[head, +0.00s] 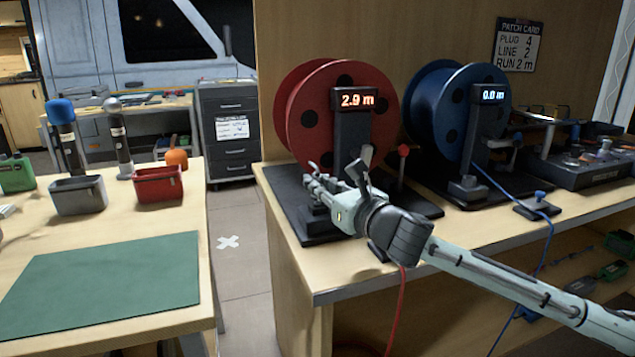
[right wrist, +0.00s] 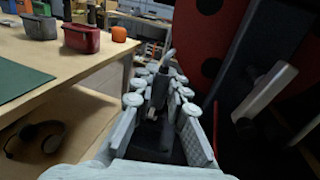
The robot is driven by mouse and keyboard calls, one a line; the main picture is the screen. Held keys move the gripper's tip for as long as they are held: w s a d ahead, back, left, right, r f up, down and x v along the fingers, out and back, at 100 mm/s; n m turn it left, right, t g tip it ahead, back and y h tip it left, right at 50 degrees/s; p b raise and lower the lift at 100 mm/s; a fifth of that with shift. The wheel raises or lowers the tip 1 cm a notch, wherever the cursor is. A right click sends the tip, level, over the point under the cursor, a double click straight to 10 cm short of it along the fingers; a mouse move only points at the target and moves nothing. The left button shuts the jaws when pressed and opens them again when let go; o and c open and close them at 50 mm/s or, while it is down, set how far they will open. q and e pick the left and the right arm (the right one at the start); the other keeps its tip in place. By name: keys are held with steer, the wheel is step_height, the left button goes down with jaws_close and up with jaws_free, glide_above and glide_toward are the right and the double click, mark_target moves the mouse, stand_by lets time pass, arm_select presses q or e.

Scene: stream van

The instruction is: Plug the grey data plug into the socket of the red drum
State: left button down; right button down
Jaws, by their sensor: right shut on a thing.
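The red drum (head: 308,119) stands on a dark base (head: 287,187) on the right bench, its display reading 2.9 m. My right gripper (head: 318,184) is low in front of the drum, pointing left. In the right wrist view, my right gripper (right wrist: 157,100) is shut on a small dark grey thing, apparently the grey data plug (right wrist: 158,92). A light grey tip stands up beyond it. The fingers cover most of it. I cannot make out the drum's socket; my gripper and wrist hide the lower front of the drum stand. My left gripper is not in view.
A blue drum (head: 433,112) reading 0.0 m stands to the right. A red cable (head: 402,310) hangs over the bench's front edge. A gap separates this bench from the left table with a green mat (head: 105,285), a grey bin (head: 78,196) and a red bin (head: 158,185).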

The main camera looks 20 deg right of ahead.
steer(key=shift+f+b, duration=0.45)
steer(key=shift+f, duration=0.35)
steer(key=c, duration=1.4)
jaws_free()
steer(key=shift+c, duration=0.2)
steer(key=v, duration=1)
steer(key=shift+s+d, duration=0.1)
steer(key=shift+s, duration=0.25)
steer(key=shift+s+d+r, duration=0.1)
steer(key=shift+s, duration=0.55)
